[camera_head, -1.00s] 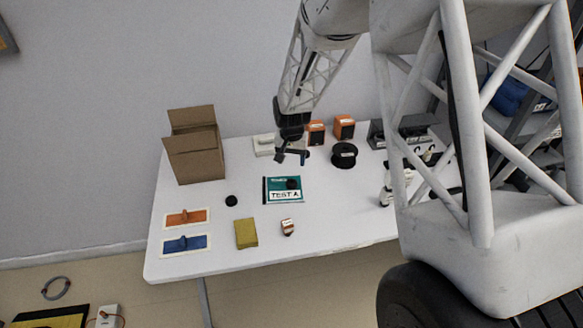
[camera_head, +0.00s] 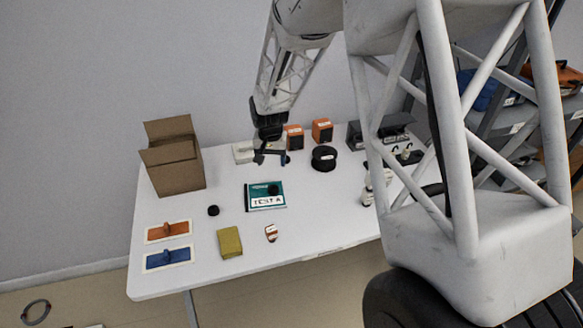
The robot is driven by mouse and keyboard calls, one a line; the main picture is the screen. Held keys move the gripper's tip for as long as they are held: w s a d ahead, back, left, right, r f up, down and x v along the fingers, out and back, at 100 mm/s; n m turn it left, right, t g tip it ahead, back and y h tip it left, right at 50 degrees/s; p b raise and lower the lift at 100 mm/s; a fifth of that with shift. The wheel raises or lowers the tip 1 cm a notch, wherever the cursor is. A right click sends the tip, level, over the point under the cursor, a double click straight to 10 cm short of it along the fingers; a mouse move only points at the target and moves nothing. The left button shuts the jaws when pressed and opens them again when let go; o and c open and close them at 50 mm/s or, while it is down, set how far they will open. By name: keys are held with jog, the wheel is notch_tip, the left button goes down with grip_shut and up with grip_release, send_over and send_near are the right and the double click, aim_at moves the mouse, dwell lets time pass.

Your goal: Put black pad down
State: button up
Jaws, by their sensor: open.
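A small round black pad (camera_head: 273,189) lies on the teal TEST A card (camera_head: 252,190), toward its right side. A second round black pad (camera_head: 213,211) lies on the bare white table to the left of the card. My gripper (camera_head: 272,158) is open, with its fingers spread, above the table behind the card. Nothing shows between its fingers, and it appears apart from both pads.
An open cardboard box (camera_head: 175,170) stands at the back left of the white table (camera_head: 310,235). Orange speakers (camera_head: 322,130) and a black spool (camera_head: 324,158) stand to the right. A yellow block (camera_head: 229,242), a small labelled item (camera_head: 271,233), and orange and blue trowel-like tools (camera_head: 168,256) are nearer.

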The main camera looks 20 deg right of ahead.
jog(key=s+d+r+n+t, duration=0.2)
jog(key=s+r+n, duration=0.1)
jog(key=s+r, duration=2.1)
jog(key=s+n, duration=0.1)
jog(key=s, duration=1.2)
jog(key=shift+s+f+t, duration=0.2)
jog(key=shift+s+t, duration=0.1)
jog(key=shift+s, duration=0.1)
jog(key=shift+d, duration=0.1)
jog(key=shift+o, duration=0.6)
jog(key=shift+w, duration=0.1)
